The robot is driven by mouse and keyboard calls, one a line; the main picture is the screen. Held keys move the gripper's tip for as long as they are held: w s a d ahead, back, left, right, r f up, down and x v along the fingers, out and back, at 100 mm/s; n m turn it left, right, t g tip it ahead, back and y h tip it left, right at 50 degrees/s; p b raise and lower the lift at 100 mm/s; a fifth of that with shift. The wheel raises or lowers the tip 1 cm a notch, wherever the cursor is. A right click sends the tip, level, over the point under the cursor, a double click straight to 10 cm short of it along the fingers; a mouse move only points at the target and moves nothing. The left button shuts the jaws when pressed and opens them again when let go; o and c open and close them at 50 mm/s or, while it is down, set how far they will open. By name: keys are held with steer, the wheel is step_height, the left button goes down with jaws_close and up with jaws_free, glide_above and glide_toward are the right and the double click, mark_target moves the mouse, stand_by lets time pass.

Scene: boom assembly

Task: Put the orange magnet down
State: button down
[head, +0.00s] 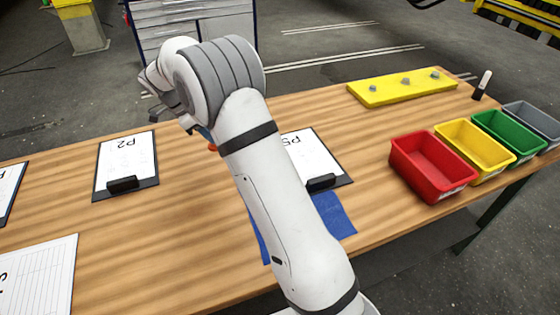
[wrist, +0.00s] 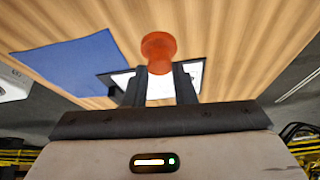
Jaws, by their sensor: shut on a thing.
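The orange magnet (wrist: 158,47) is round-topped and sits between the tips of my gripper (wrist: 159,74) in the wrist view. The gripper's dark fingers are shut on it. In the head view only a small orange bit of the magnet (head: 213,149) shows beside my arm, between the P2 clipboard and the P5 clipboard. My arm hides most of the gripper there. I cannot tell how high the magnet is above the wooden table (head: 190,225).
The P2 clipboard (head: 127,160) lies left and the P5 clipboard (head: 309,155) right of my arm. A blue cloth (head: 335,213) lies partly under my arm. Red (head: 432,167), yellow, green and grey bins stand right. A yellow board (head: 400,87) lies behind.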

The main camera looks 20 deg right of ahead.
steer(key=a+m, duration=0.1)
steer(key=m, duration=0.1)
steer(key=p, duration=0.2)
glide_above(214, 171)
steer(key=shift+g, duration=0.3)
steer(key=shift+f, duration=4.9)
steer(key=c, duration=1.2)
jaws_free()
steer(key=shift+r, duration=0.1)
steer(key=b+v, duration=0.2)
steer(key=v, duration=0.9)
steer(key=s+d+r+n+y, duration=0.2)
steer(key=s+d+r+n, duration=0.4)
steer(key=s+r, duration=0.15)
steer(key=s+d+r+n+t+y, duration=0.1)
steer(key=s+d+r+n, duration=0.1)
steer(key=s+d+n, duration=0.45)
steer(key=s+d+r+n+t+y, duration=0.1)
steer(key=s+r+n+t, duration=0.15)
steer(key=s, duration=0.75)
steer(key=s+f+n, duration=0.1)
steer(key=s+n, duration=0.1)
steer(key=s, duration=0.1)
steer(key=s+f+n, duration=0.2)
steer(key=s, duration=0.2)
steer(key=s+d+f+n+t+y, duration=0.1)
steer(key=s+n, duration=0.1)
steer(key=s, duration=0.2)
steer(key=shift+s+f, duration=0.15)
steer(key=shift+f, duration=0.1)
